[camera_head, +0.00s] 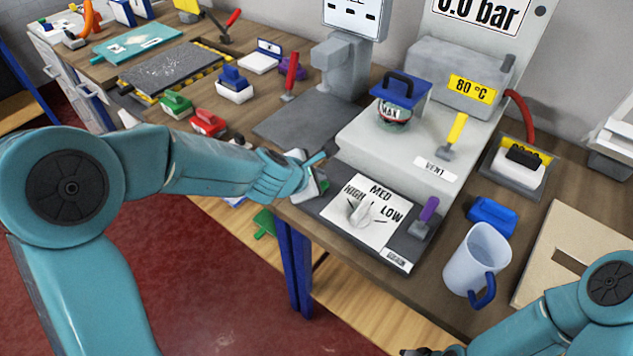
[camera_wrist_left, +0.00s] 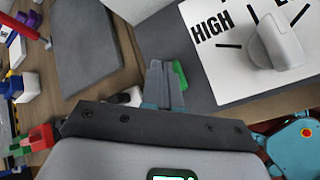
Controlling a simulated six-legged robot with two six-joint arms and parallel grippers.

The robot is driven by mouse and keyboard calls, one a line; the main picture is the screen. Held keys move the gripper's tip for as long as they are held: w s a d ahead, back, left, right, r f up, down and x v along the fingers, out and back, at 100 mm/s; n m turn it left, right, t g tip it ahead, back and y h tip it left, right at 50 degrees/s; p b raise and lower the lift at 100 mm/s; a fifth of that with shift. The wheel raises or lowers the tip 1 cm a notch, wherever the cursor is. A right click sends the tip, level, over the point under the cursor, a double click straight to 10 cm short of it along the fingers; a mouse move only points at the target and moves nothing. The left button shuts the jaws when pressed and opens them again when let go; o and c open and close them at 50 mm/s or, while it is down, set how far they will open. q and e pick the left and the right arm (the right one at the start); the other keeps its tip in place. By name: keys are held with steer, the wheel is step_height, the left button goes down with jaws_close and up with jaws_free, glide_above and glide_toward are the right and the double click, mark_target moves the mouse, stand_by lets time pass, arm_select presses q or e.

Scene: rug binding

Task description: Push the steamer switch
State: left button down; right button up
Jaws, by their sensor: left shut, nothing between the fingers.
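The steamer is a grey unit with a light top (camera_head: 380,155), a tank (camera_head: 455,75) marked 80 °C and a dark front plate (camera_head: 408,245). A small green part (camera_wrist_left: 180,75) shows at the plate's left edge, right beside my left fingers; it may be the switch, partly hidden. My left gripper (camera_head: 328,152) is shut and empty at the steamer's front left corner. Its closed fingers (camera_wrist_left: 160,80) point along the plate; I cannot tell whether they touch the green part. My right gripper is only a dark bit at the bottom edge of the head view.
A HIGH/MED/LOW dial (camera_head: 362,210), a purple lever (camera_head: 427,212) and a yellow vent lever (camera_head: 455,132) stand near. A blue-lidded pot (camera_head: 398,98) sits on top. A jug (camera_head: 475,260) is at the right. A red-handled tool (camera_head: 290,75) stands to the left.

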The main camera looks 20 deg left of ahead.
arm_select(q)
steer(key=shift+f+b, duration=0.4)
steer(key=shift+f, duration=0.05)
steer(key=shift+r, duration=0.15)
steer(key=shift+r+p, duration=0.9)
steer(key=shift+p, duration=0.1)
step_height(320, 180, up, 6)
steer(key=p, duration=0.6)
steer(key=shift+s, duration=0.1)
